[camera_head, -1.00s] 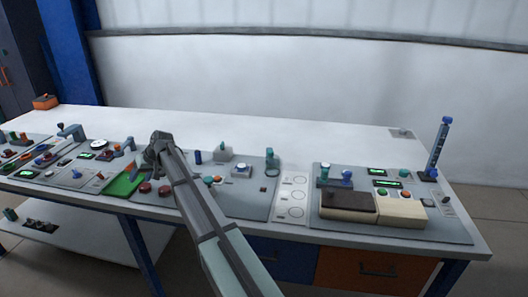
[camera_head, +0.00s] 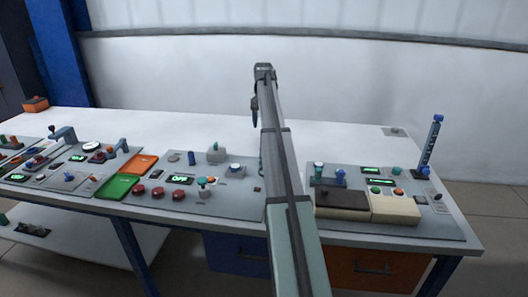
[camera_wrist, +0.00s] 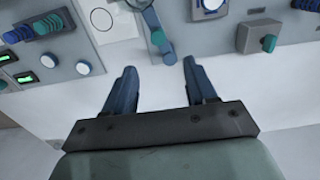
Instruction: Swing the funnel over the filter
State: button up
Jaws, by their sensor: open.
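In the wrist view, a grey-blue swing arm (camera_wrist: 162,28) with a small green round part (camera_wrist: 157,38) lies on the console edge; it looks like the funnel's arm, but I cannot be sure. I cannot clearly pick out the filter. A white-and-blue round part (camera_wrist: 210,5) sits beside the arm and also shows in the head view (camera_head: 235,168). My gripper (camera_wrist: 160,66) is open and empty, its fingers spread above and just short of the swing arm's end. In the head view my gripper (camera_head: 254,118) hangs above the table, and my arm hides the swing arm.
A white panel with circles (camera_wrist: 97,20) lies on the other side. A tall blue post (camera_head: 431,150) stands at the right. The table's back strip (camera_head: 200,128) is clear.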

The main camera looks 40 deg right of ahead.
notch_tip(320, 180, down, 14)
jog(key=shift+s+d+r, duration=0.1)
jog(key=shift+r, duration=0.05)
dwell(0.5)
grip_shut()
dwell(0.5)
